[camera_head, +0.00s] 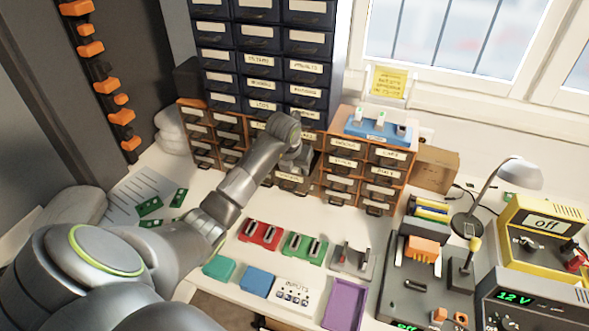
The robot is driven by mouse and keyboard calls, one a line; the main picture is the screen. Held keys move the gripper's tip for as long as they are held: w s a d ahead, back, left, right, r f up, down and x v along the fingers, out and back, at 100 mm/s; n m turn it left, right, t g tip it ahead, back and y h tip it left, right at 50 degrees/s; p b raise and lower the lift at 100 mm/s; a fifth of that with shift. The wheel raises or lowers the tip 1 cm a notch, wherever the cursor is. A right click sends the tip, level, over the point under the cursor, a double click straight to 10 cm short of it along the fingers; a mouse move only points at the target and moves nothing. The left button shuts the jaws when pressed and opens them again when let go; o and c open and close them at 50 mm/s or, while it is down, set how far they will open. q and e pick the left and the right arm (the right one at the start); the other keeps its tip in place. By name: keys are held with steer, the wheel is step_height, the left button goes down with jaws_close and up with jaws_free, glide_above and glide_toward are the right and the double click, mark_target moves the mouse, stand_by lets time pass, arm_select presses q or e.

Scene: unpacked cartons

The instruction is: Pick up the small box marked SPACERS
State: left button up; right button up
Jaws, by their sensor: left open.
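Small boxes with white labels fill a low brown rack (359,195) at the back of the bench. Most labels are too small to read, and I cannot pick out one marked SPACERS. My left gripper (297,160) is open, in front of the middle of this rack. It covers part of the rack's front, including boxes behind it. I cannot tell whether it touches any box. One labelled box (291,183) shows just below the gripper. My right gripper is not in view.
A dark blue drawer cabinet (262,62) rises behind the rack. A blue tray (378,130) sits on the rack's right end. Red (260,235) and green (304,248) holders stand in front. A lamp (515,173) and instruments crowd the right. Some white bench is clear before the rack.

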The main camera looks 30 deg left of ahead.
arm_select(q)
steer(key=shift+f, duration=0.1)
steer(key=c, duration=1)
steer(key=shift+c, duration=0.2)
steer(key=shift+c, duration=0.2)
